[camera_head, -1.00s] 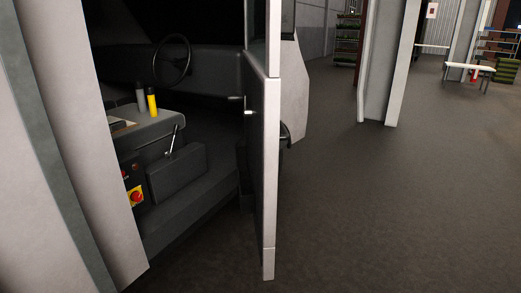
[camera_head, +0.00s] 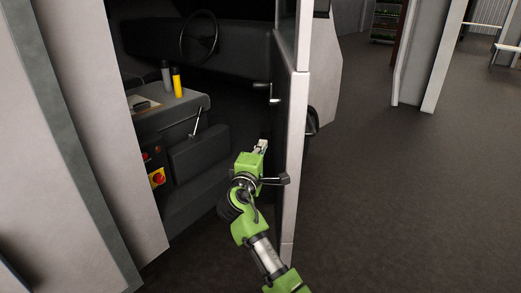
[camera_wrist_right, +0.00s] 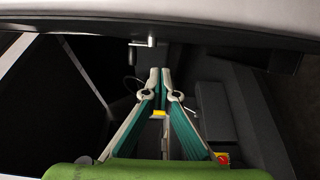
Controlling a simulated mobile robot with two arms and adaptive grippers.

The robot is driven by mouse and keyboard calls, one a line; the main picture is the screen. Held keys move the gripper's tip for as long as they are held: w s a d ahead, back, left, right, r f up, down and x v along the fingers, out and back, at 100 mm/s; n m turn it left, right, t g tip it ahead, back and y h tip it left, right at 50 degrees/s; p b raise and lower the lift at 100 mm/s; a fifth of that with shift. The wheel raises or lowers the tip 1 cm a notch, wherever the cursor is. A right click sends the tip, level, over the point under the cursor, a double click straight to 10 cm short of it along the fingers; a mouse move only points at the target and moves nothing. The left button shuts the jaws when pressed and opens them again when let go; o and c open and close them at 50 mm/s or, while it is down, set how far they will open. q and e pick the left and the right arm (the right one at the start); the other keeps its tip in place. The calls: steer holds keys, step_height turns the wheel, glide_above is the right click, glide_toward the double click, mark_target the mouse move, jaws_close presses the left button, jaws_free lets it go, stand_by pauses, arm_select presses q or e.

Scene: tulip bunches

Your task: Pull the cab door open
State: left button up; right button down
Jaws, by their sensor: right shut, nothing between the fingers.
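The cab door (camera_head: 291,190) stands open, seen nearly edge-on, with a pale outer edge and a dark inner face. A small silver handle (camera_head: 274,100) is on its inner face; a silver handle also shows in the right wrist view (camera_wrist_right: 149,42). My green right arm reaches to the inner side of the door. The right gripper (camera_head: 263,145) is shut and empty, below the handle and beside the inner face; I cannot tell whether it touches the door. Its closed fingers also show in the right wrist view (camera_wrist_right: 160,74). My left gripper is not in view.
Inside the cab are a steering wheel (camera_head: 198,38), a console (camera_head: 165,113) with a yellow bottle (camera_head: 177,82), and a red knob on a yellow plate (camera_head: 157,177). A pale pillar (camera_head: 443,60) stands at the right. The floor (camera_head: 400,200) right of the door is clear.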

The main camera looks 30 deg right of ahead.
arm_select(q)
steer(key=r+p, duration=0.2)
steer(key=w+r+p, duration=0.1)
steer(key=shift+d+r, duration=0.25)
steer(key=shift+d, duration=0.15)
arm_select(e)
steer(key=w+d, duration=0.1)
steer(key=d, duration=0.5)
steer(key=shift+w+d, duration=0.2)
steer(key=shift+d, duration=0.15)
steer(key=shift+w, duration=0.1)
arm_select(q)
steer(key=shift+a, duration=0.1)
